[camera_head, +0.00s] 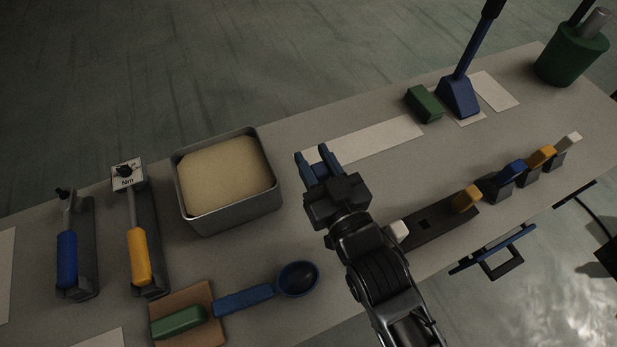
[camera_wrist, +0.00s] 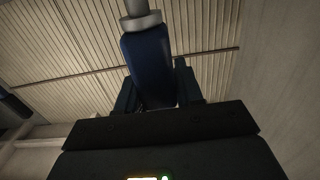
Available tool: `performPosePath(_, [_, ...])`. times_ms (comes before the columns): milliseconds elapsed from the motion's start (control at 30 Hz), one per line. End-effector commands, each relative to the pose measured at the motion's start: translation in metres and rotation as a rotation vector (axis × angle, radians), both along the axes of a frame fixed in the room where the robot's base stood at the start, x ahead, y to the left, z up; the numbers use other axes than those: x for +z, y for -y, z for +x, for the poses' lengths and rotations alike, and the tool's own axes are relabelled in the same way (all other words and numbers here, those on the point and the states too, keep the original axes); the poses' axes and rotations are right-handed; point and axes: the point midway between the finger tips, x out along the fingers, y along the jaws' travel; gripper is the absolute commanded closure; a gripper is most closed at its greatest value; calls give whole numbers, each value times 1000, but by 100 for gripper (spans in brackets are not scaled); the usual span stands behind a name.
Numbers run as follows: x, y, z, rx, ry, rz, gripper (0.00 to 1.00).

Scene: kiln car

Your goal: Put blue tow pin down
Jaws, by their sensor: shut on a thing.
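My gripper (camera_head: 315,158) is over the middle of the table in the head view, its two blue fingers pointing up the picture. In the wrist view my gripper (camera_wrist: 160,90) is shut on the blue tow pin (camera_wrist: 147,60), whose blue body stands between the fingers. A light grey collar and shaft extend from it toward the top edge. In the head view I cannot tell the pin apart from the blue fingers. A dark rack (camera_head: 440,222) with a square hole lies to the right of my wrist, a white block and a yellow block on it.
A metal tub of pale material (camera_head: 230,215) stands left of my gripper. A blue ladle (camera_head: 250,297) lies below it. White sheets (camera_head: 370,140), a green block (camera_head: 424,104) and a blue-based lever (camera_head: 458,97) are at the back. Small blue, yellow and white blocks (camera_head: 511,171) stand right.

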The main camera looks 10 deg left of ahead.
Motion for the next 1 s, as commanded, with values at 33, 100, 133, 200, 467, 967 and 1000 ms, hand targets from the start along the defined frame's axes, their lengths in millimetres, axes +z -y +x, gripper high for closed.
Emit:
performPosePath(33, [-6,0,0,0,0,0,99])
performPosePath(100, [-13,-1,0,1,0,1,99])
performPosePath(133, [-14,-1,0,1,1,2,99])
performPosePath(200, [-21,-1,0,0,0,1,99])
performPosePath(467, [-54,0,0,0,1,1,99])
performPosePath(967, [-61,0,0,0,2,1,59])
performPosePath(1000, [-60,0,0,0,2,1,55])
